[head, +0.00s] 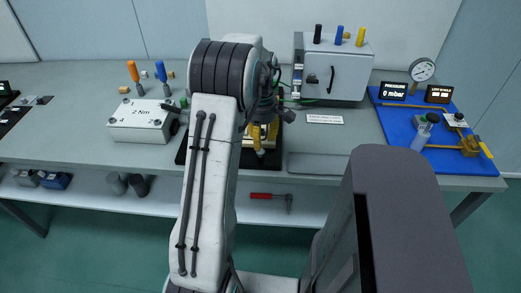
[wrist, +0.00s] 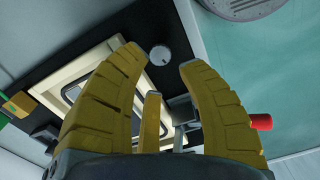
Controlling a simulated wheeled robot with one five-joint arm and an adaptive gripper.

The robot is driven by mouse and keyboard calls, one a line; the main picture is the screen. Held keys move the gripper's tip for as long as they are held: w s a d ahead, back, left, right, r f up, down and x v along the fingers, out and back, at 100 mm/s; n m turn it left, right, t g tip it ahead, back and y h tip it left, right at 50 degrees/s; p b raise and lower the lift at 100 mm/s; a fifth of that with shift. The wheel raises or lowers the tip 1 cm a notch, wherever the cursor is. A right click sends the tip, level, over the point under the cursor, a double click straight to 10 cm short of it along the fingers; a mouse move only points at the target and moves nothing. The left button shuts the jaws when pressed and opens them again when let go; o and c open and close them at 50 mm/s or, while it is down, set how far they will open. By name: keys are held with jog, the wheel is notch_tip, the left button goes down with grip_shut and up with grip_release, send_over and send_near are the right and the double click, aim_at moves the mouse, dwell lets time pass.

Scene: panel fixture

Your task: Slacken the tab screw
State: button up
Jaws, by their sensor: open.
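In the wrist view my gripper (wrist: 161,56) is open, its two yellow fingers apart with nothing held between the tips. Past the tips, a round grey knob-like head (wrist: 160,55) with a mark on it sits on a black plate (wrist: 118,28); I cannot tell for sure whether it is the tab screw. A cream frame (wrist: 75,75) on that plate is partly hidden by the left finger. A slim yellow bar (wrist: 152,118) and a grey bracket (wrist: 184,112) show between the fingers. In the head view my arm hides most of the fixture and my yellow gripper (head: 262,136).
On the bench, a "2 Nm" block (head: 142,122) stands left, a grey cabinet (head: 335,75) behind right, and a blue pressure board (head: 400,125) far right. A flat grey tray (head: 318,165) lies right of my gripper. A red-handled tool (head: 268,196) lies on the lower shelf.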

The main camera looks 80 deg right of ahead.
aim_at(261, 151)
jog(key=shift+f, duration=2.6)
jog(key=shift+c, duration=0.2)
grip_shut()
